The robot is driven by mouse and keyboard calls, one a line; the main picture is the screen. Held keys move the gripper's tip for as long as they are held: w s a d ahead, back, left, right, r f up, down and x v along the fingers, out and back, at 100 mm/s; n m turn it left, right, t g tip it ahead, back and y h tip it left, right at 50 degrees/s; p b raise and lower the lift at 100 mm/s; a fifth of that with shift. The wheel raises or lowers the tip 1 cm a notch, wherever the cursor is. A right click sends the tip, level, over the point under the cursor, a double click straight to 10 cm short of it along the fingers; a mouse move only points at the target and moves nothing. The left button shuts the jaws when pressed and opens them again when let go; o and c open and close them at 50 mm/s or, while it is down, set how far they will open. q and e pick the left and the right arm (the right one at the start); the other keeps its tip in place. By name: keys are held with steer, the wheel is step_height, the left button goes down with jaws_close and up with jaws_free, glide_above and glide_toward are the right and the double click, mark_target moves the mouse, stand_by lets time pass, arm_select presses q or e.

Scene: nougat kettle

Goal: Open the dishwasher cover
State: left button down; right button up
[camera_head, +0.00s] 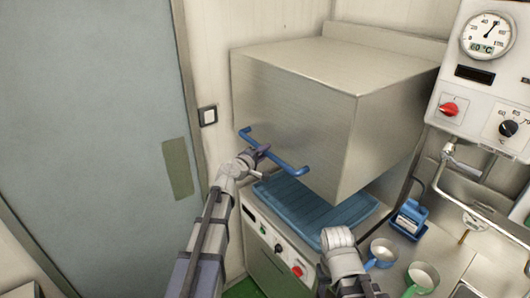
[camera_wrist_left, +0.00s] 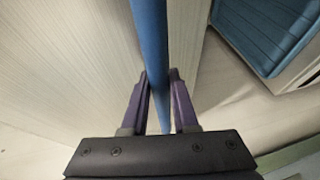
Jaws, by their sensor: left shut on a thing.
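The dishwasher cover (camera_head: 300,100) is a large box-shaped metal hood. It stands raised above a blue rack (camera_head: 305,208), with a gap between them. A blue bar handle (camera_head: 290,164) runs along the lower edge of its front. My left gripper (camera_head: 262,151) is at the left part of this handle. In the left wrist view the handle (camera_wrist_left: 150,40) passes between the two purple fingers (camera_wrist_left: 160,100), which are shut on it. My right arm (camera_head: 342,262) shows at the bottom centre, below the rack; its fingertips cannot be made out.
A control panel (camera_head: 270,240) with a red knob is below the rack. A blue pan (camera_head: 382,252), a green pan (camera_head: 422,277) and a blue device (camera_head: 409,216) are on the counter to the right. A wall panel with a dial (camera_head: 487,36) is at upper right. A grey door (camera_head: 85,110) is at left.

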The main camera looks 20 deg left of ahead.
arm_select(q)
step_height(320, 180, up, 2)
steer(key=shift+p, duration=0.45)
arm_select(e)
steer(key=shift+r, duration=0.95)
arm_select(q)
steer(key=c, duration=0.7)
jaws_free()
steer(key=shift+f, duration=0.1)
steer(key=p+v, duration=0.1)
steer(key=v, duration=0.7)
arm_select(e)
steer(key=shift+r, duration=0.7)
arm_select(q)
steer(key=shift+w, duration=0.1)
